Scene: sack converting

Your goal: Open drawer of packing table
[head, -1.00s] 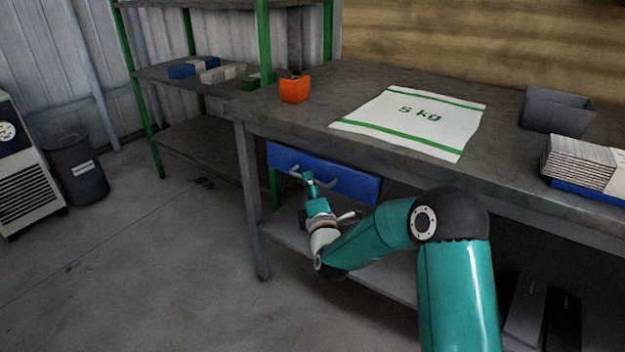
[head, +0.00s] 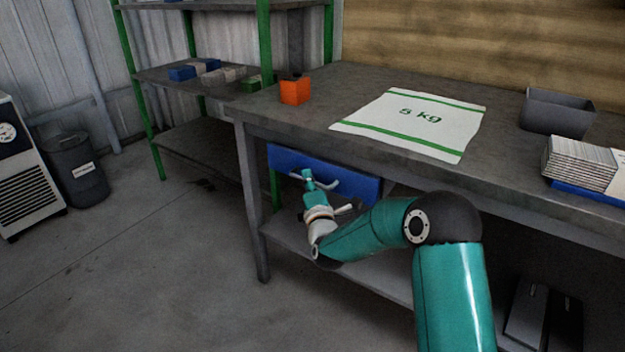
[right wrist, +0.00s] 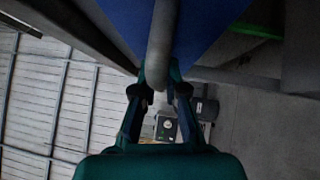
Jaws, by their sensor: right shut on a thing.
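The packing table (head: 300,122) has a blue drawer (head: 345,182) under its left part, with a grey bar handle across its front. In the head view my right gripper (head: 308,178) is at the left part of the handle, in front of the drawer. In the right wrist view the grey handle (right wrist: 161,45) runs between the fingers of my right gripper (right wrist: 160,82), which is shut on it. The blue drawer front (right wrist: 205,25) shows behind the handle. The drawer looks closed or nearly so. My left gripper is not in view.
A lower shelf (head: 290,240) lies below the drawer.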

